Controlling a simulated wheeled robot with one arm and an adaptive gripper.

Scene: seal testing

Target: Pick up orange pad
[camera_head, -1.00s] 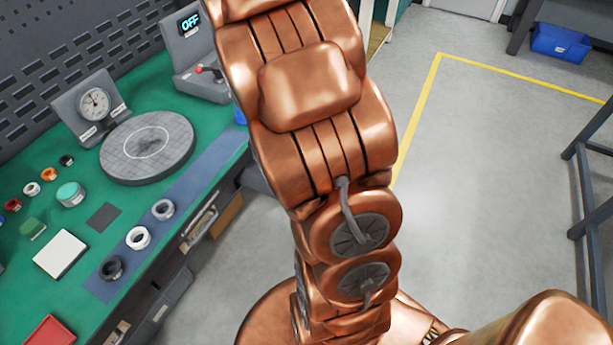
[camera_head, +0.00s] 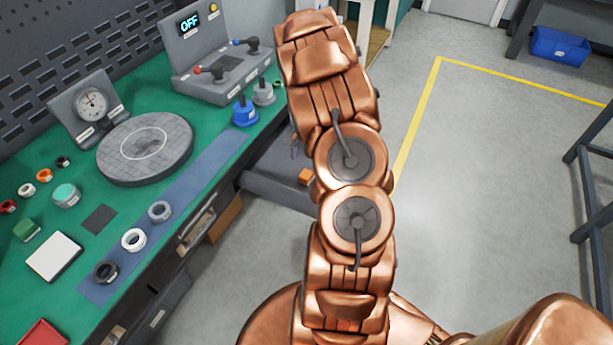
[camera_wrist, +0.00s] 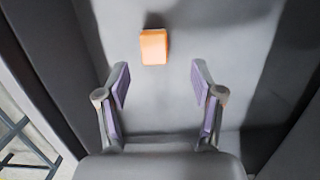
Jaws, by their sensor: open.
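The orange pad (camera_wrist: 153,47) is a small block lying on a grey surface in the wrist view, just beyond my fingertips and slightly left of the middle between them. My gripper (camera_wrist: 159,84) is open, with purple-lined fingers apart and nothing between them. In the head view the orange pad (camera_head: 305,176) shows as a small patch on the grey open drawer (camera_head: 275,192) below the bench edge. My arm hides the right part of that drawer, and the gripper is mostly hidden there.
The green bench (camera_head: 70,225) holds a round grey plate (camera_head: 145,150), a dial gauge (camera_head: 90,105), several rings and a white block (camera_head: 54,256). A test box reading OFF (camera_head: 215,60) stands at the back. Dark walls flank the grey surface in the wrist view.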

